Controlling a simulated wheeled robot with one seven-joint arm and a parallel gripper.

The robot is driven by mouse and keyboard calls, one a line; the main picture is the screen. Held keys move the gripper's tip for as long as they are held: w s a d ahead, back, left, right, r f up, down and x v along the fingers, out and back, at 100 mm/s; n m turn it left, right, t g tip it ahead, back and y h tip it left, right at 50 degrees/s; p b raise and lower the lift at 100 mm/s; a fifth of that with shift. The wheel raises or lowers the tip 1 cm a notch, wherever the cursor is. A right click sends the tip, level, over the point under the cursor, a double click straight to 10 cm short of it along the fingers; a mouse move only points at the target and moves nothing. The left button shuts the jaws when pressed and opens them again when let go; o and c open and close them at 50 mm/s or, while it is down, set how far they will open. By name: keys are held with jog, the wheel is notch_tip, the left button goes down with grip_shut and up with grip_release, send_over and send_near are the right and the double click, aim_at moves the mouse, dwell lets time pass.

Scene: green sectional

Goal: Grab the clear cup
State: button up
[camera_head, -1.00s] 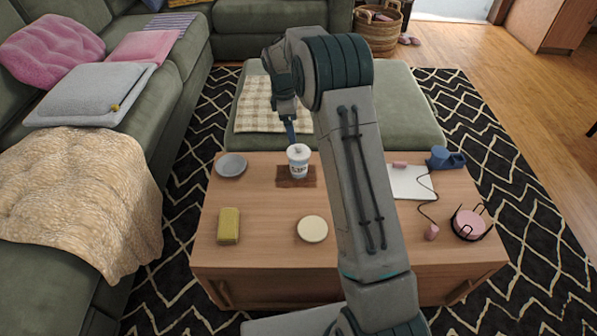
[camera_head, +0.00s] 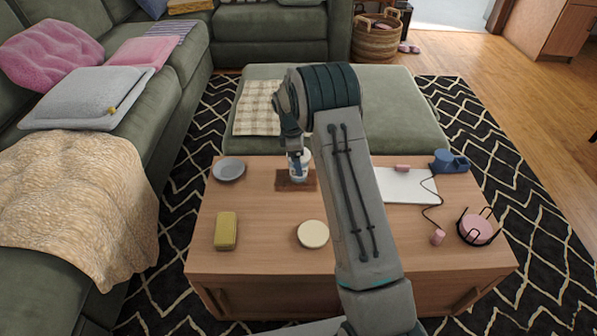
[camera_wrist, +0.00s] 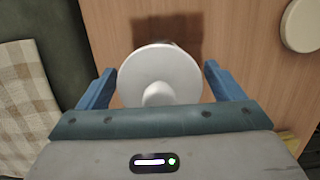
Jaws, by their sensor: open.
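The cup (camera_head: 300,175) stands upright on a small brown mat (camera_head: 284,184) on the wooden coffee table, largely hidden behind my gripper in the head view. It looks white with a white lid rather than clear. In the wrist view its round white lid (camera_wrist: 160,75) with a knob on top lies between my two blue fingers. My gripper (camera_wrist: 158,85) is open, one finger on each side of the lid, with a small gap on the right and little or no visible gap on the left. In the head view my gripper (camera_head: 298,163) is right at the cup.
On the table (camera_head: 270,235) are a grey plate (camera_head: 229,170), a yellow block (camera_head: 225,231), a cream disc (camera_head: 313,234), a white board (camera_head: 405,187), a blue object (camera_head: 449,162) and a pink disc in a black holder (camera_head: 478,228). A green ottoman (camera_head: 400,110) stands behind.

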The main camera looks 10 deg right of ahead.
jog(key=shift+d+f, duration=0.1)
jog(key=shift+f, duration=0.65)
jog(key=shift+r, duration=0.1)
jog(key=c, duration=1)
jog(key=shift+c, duration=0.2)
